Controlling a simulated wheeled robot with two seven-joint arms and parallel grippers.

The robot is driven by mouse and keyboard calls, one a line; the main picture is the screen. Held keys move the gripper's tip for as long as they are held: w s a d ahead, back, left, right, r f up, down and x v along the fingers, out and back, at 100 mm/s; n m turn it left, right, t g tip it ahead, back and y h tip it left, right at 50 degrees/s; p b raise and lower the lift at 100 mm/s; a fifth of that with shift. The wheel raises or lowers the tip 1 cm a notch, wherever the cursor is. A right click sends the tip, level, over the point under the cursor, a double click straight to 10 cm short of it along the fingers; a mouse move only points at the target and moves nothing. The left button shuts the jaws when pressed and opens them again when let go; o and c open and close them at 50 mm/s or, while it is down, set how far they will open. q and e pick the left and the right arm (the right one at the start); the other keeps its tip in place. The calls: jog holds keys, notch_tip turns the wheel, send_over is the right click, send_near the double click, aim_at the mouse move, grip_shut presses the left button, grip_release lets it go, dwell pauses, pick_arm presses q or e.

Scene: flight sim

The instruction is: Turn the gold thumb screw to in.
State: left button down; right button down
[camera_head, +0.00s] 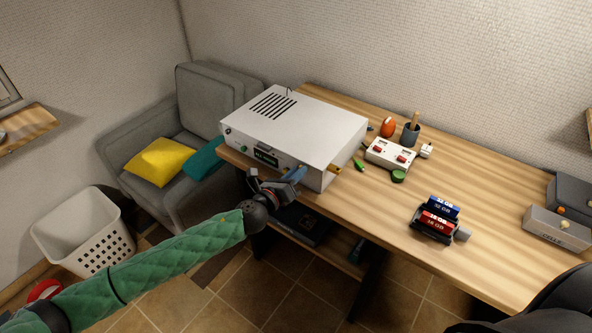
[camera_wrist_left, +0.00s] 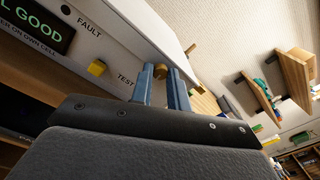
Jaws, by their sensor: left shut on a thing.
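A white instrument box (camera_head: 310,122) stands on the wooden desk, with a small lit display on its front. My left gripper (camera_head: 294,173) is at the right part of that front. In the left wrist view its two blue fingers (camera_wrist_left: 161,76) are shut on the gold thumb screw (camera_wrist_left: 160,71), near the "TEST" label. Only the screw's round end shows between the fingers, and how far in it sits cannot be told. A yellow button (camera_wrist_left: 97,67) is to the left. My right gripper is not in view.
A white switch unit (camera_head: 391,153), green pieces, an orange egg-like object (camera_head: 388,126) and a pen cup (camera_head: 410,134) stand right of the box.

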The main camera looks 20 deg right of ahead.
pick_arm(q)
jog(key=shift+f+m, duration=0.1)
jog(key=shift+m, duration=0.4)
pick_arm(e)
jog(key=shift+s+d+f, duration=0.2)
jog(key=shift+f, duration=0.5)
pick_arm(q)
jog(key=c, duration=1.3)
grip_release()
jog(key=shift+c, duration=0.2)
